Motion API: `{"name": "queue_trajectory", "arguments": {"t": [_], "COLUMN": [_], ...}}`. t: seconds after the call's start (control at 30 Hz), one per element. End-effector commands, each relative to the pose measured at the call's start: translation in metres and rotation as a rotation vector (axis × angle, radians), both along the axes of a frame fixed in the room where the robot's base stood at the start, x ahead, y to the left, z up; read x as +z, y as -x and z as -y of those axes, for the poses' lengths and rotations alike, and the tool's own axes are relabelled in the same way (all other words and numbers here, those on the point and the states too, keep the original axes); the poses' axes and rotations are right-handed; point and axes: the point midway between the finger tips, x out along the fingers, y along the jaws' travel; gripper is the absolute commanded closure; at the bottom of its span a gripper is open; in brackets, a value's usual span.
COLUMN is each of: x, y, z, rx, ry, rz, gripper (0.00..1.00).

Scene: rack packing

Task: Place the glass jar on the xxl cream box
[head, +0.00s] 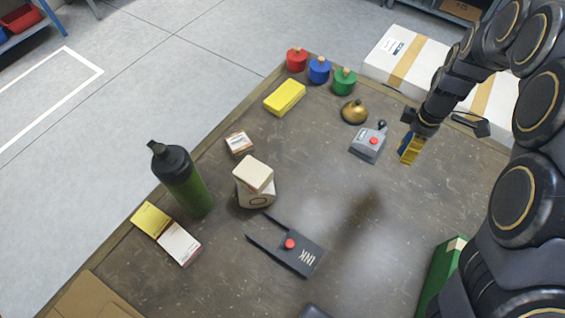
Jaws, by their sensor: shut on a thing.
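My gripper (411,138) is at the right of the table, shut on a small yellow-and-blue item (409,151) beside the grey device. The item is too small to identify, and I cannot tell whether it is the glass jar. No clearly glass jar shows elsewhere. A cream block (253,172) sits tilted on a rounded cream piece with a ring mark (258,195), left of the table's middle. I cannot tell whether either is the xxl cream box. A large white box with tan tape (428,62) lies behind the table. My gripper is apart from these.
A tall green bottle (183,180) stands at the left edge near small cartons (180,242). A grey device (368,143), gold object (354,112), yellow box (285,97) and coloured weights (319,70) are behind. The centre-right is clear.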

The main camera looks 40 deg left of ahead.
Motion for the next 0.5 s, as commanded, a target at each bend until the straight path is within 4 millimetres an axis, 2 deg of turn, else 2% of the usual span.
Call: {"name": "queue_trajectory", "arguments": {"t": [0.03, 0.2, 0.33, 0.5], "x": [0.012, 0.045, 0.067, 0.086], "y": [0.015, 0.079, 0.136, 0.208], "z": [-0.022, -0.08, -0.111, -0.13], "rx": [0.084, 0.388, 0.629, 0.929], "ry": [0.001, 0.002, 0.0, -0.004], "rz": [0.006, 0.005, 0.004, -0.001], "gripper": [0.85, 0.85, 0.85, 0.85]}}
